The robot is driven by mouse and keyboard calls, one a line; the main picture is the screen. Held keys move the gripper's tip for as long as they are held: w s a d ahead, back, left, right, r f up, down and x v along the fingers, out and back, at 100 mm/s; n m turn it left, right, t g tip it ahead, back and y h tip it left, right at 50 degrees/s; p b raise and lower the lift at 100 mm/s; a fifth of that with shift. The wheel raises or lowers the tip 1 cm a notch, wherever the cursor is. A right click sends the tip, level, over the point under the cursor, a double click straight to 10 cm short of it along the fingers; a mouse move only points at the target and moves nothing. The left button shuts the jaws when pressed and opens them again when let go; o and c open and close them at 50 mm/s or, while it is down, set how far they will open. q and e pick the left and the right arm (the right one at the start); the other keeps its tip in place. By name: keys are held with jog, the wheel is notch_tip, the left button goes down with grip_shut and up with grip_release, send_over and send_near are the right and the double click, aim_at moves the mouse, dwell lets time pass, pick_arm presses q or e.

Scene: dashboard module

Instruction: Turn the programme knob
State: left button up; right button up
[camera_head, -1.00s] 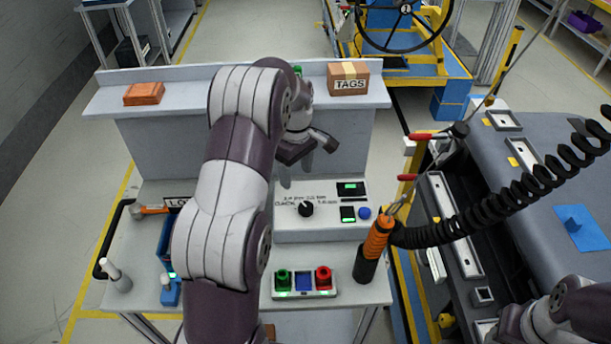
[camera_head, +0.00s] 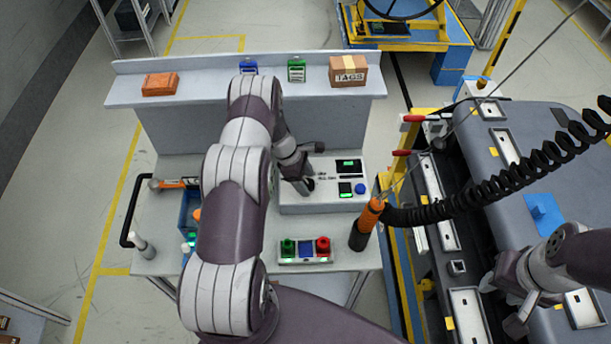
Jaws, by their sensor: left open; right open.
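The programme knob (camera_head: 310,184) is a small dark dial on the left part of the pale sloped control panel (camera_head: 322,203). My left gripper (camera_head: 303,185) is open and points down at the knob, its fingers overlapping the knob's left side in the head view. The gripper hides part of the knob and its printed labels, and I cannot tell whether the fingers touch it. My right gripper (camera_head: 507,302) is open and empty over the grey dashboard module at the lower right, far from the knob.
The panel also has a green-lit display (camera_head: 348,166) and a blue button (camera_head: 361,188). A box with green, blue and red buttons (camera_head: 306,250) sits in front. An orange-handled tool (camera_head: 366,225) with a coiled black cable stands at right. A TAGS box (camera_head: 347,73) is on the shelf.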

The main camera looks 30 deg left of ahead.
pick_arm(q)
jog(key=shift+d+f, duration=0.1)
jog(key=shift+d, duration=0.1)
jog(key=c, duration=1)
jog(key=shift+f+b, duration=0.2)
jog(key=shift+b, duration=0.2)
jog(key=b, duration=0.1)
jog(key=m+b, duration=0.1)
jog(key=b, duration=0.1)
jog(key=shift+w+a+f+m+g, duration=0.1)
jog(key=shift+w+f+m+g, duration=0.05)
jog(key=shift+f+m+g, duration=0.15)
jog(key=shift+r+m+b, duration=0.25)
jog(key=shift+m+b, duration=0.05)
jog(key=shift+b, duration=0.05)
jog(key=shift+r, duration=0.25)
jog(key=o, duration=1)
